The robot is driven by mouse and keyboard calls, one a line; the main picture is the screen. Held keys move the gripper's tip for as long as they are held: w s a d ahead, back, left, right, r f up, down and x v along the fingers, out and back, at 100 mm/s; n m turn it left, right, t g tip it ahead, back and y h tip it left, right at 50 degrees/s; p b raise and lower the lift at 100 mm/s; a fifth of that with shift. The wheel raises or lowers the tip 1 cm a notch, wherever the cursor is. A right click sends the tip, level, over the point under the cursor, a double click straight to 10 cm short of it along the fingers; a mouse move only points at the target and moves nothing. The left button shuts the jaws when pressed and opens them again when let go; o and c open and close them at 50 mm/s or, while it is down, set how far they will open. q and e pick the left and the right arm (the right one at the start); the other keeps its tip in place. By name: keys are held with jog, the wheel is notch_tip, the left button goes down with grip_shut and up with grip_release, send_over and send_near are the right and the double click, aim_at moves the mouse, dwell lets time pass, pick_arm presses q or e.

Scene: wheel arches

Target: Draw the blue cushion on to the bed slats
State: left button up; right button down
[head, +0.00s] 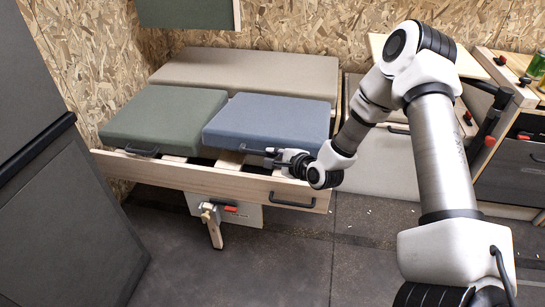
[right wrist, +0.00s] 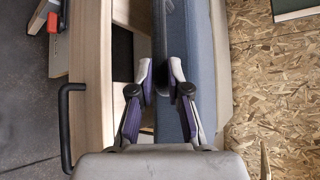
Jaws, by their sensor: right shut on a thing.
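The blue cushion (head: 267,120) lies flat at the right of the bed, its front edge near the wooden front rail. Pale bed slats (head: 231,160) show in the gap between cushion and rail, with dark openings between them. My right gripper (head: 272,157) is at the cushion's front edge. In the right wrist view its fingers (right wrist: 162,80) are closed at the dark strap or handle on the front face of the blue cushion (right wrist: 196,65); the exact grip is partly hidden by the fingers. My left gripper is in neither view.
A green cushion (head: 163,113) lies close at the left, and a beige cushion (head: 250,72) lies behind. The front rail (head: 215,181) carries a black handle (head: 293,203). A wooden prop (head: 211,226) stands below it.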

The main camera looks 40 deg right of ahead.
jog(key=c, duration=1.1)
grip_release()
jog(key=shift+o, duration=0.2)
jog(key=v, duration=0.7)
jog(key=shift+s, duration=0.3)
jog(key=shift+a, duration=0.15)
